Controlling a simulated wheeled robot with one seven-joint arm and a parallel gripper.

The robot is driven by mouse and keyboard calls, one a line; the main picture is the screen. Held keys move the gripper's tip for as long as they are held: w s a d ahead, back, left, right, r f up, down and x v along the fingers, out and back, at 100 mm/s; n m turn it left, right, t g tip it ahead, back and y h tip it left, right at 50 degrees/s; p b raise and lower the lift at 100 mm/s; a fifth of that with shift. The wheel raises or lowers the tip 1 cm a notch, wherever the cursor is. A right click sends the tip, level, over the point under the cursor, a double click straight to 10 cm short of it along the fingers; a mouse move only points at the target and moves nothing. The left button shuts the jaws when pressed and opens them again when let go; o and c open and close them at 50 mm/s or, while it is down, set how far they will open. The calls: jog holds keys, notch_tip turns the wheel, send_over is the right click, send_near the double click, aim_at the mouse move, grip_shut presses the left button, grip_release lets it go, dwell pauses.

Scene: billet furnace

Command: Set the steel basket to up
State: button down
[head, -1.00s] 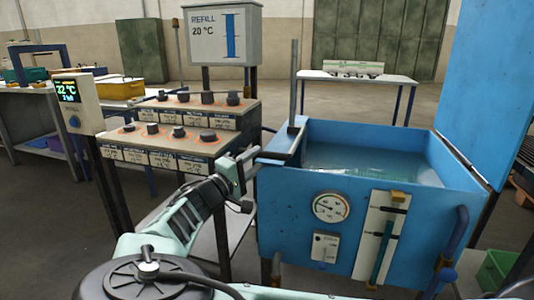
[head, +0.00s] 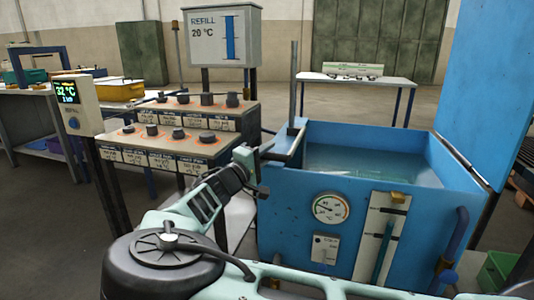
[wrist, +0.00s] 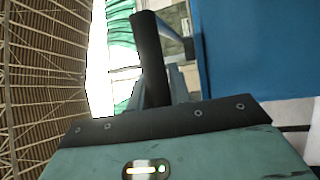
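The blue tank (head: 285,185) stands right of centre in the head view, with its lid (head: 490,80) raised. It holds clear liquid, and a faint pale shape lies under the surface. I cannot make out the steel basket clearly.
A panel of several black knobs (head: 178,134) stands close to the left of my arm, with a small display post (head: 74,105) beside it. A refill sign (head: 222,38) stands behind. The tank front carries a gauge (head: 331,208) and a blue pipe (head: 451,240).

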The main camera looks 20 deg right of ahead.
notch_tip(320, 180, up, 24)
jog(key=p, duration=1.2)
jog(key=shift+f, duration=0.15)
jog(key=c, duration=1.4)
grip_release()
jog(key=shift+o, duration=0.5)
jog(key=shift+a+f, duration=0.1)
jog(key=b+v, duration=0.1)
jog(key=v, duration=1.6)
jog(key=shift+s+a, duration=0.1)
